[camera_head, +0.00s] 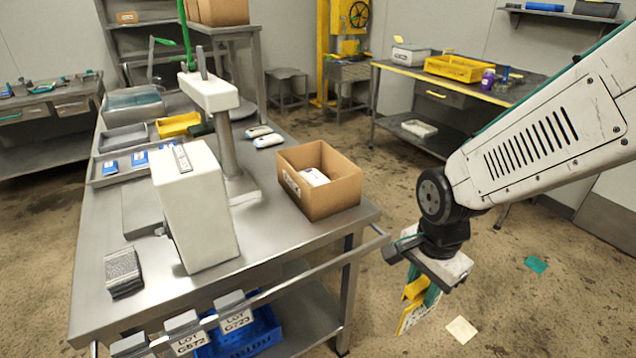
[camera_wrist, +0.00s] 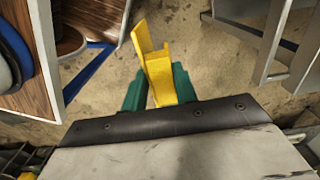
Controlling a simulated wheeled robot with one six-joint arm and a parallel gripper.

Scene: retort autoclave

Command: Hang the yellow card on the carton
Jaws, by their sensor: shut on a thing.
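The yellow card (camera_head: 408,309) is held by my gripper (camera_head: 424,291), off the right front corner of the steel table and above the floor. In the wrist view the yellow card (camera_wrist: 155,68) sits between the two green fingers of my gripper (camera_wrist: 158,90), with a bent upper part sticking out past them. The open brown carton (camera_head: 345,190) stands on the table near its right edge, with a white pack inside and a label on its front. My gripper is apart from the carton, to its lower right in the head view.
A rail (camera_head: 330,269) runs along the table's front edge, with lot tags (camera_head: 237,321) hanging at the left. A white machine (camera_head: 196,205) stands left of the carton. Cards lie on the floor. Open floor separates this table from the right-hand bench (camera_head: 450,92).

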